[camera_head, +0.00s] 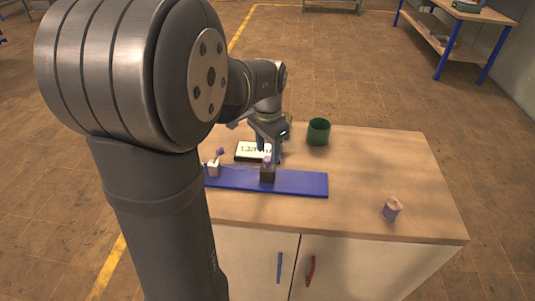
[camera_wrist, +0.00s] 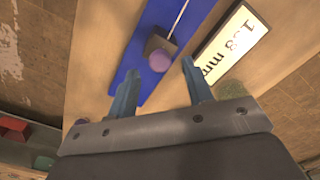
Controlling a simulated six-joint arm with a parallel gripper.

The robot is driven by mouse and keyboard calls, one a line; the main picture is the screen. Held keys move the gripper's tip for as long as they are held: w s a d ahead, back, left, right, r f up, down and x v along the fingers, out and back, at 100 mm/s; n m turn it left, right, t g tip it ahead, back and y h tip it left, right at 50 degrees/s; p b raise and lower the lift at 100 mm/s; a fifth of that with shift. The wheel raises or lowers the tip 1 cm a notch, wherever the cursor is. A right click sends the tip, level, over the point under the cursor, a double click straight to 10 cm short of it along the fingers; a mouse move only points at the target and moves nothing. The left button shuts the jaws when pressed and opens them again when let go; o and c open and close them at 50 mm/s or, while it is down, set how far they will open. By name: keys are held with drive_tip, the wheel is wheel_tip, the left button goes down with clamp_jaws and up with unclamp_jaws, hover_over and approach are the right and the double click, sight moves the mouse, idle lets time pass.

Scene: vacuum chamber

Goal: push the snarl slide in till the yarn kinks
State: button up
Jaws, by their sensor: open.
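A blue board (camera_head: 300,184) lies on the wooden table; it also shows in the wrist view (camera_wrist: 190,14). A dark block with a purple knob, the likely snarl slide (camera_head: 267,175), sits on its middle. A pale block with a purple piece (camera_head: 213,169) stands at its left end. In the wrist view a thin pale yarn (camera_wrist: 179,18) runs from the dark block (camera_wrist: 158,46) along the board. No kink is visible in it. My gripper (camera_wrist: 160,70) is open, its fingertips on either side of the purple knob (camera_wrist: 159,60); contact cannot be told.
A display with a number in mm (camera_wrist: 230,42) lies beside the board; the head view shows it behind the board (camera_head: 252,151). A dark green cup (camera_head: 318,132) stands at the back. A purple spool (camera_head: 391,209) stands at the right. The table's right half is mostly clear.

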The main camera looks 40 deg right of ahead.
drive_tip(key=shift+f, duration=1.2)
clamp_jaws()
drive_tip(key=w+a, duration=0.6)
drive_tip(key=shift+d, duration=0.1)
unclamp_jaws()
drive_tip(key=shift+s, duration=0.1)
drive_tip(key=shift+r, duration=0.15)
